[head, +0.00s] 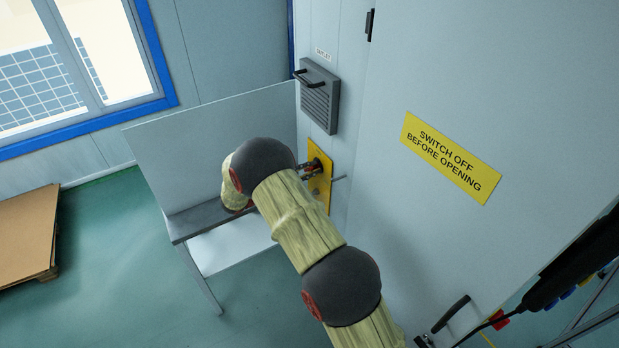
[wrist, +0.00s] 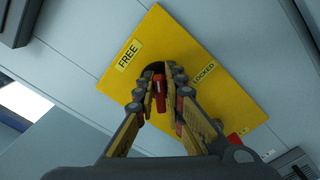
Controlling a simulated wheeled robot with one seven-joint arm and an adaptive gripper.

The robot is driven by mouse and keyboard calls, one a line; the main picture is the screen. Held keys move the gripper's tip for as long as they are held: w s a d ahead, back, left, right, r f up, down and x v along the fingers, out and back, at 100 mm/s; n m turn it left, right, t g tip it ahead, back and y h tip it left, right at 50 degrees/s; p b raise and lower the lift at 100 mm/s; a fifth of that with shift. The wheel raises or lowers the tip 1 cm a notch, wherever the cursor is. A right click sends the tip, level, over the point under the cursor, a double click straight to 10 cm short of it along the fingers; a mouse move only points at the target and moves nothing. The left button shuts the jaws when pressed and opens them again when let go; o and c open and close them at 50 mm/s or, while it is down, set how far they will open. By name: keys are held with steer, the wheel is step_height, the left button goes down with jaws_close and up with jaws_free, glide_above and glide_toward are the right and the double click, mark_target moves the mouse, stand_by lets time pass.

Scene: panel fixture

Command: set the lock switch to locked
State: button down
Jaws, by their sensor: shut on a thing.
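The lock switch is a red handle (wrist: 159,93) on a dark round base, mounted on a yellow plate (wrist: 225,90). The plate has a FREE label (wrist: 129,56) at upper left and a LOCKED label (wrist: 203,74) to the right. My gripper (wrist: 162,88) is shut on the red handle, with one finger on each side. The fingers hide part of the handle and base, so I cannot tell exactly which label it points to. In the head view, my gripper (head: 309,170) is at the yellow plate (head: 325,190), partly behind my arm.
A dark louvred box with a handle (head: 320,98) sticks out above the plate. A grey bench or table with an upright panel (head: 220,125) stands left of my wrist. A yellow "SWITCH OFF BEFORE OPENING" sign (head: 450,157) is on the cabinet. Floor at lower left (head: 120,280) is clear.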

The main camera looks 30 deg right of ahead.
steer(key=m+b, duration=0.3)
steer(key=b, duration=0.1)
steer(key=f+m+b, duration=0.1)
steer(key=m+b, duration=0.2)
steer(key=b, duration=0.1)
steer(key=m+b, duration=0.2)
steer(key=b, duration=0.1)
steer(key=shift+r, duration=0.1)
steer(key=shift+m, duration=0.4)
steer(key=c, duration=1.9)
jaws_free()
steer(key=shift+s, duration=0.1)
steer(key=a, duration=1.2)
steer(key=shift+s, duration=0.2)
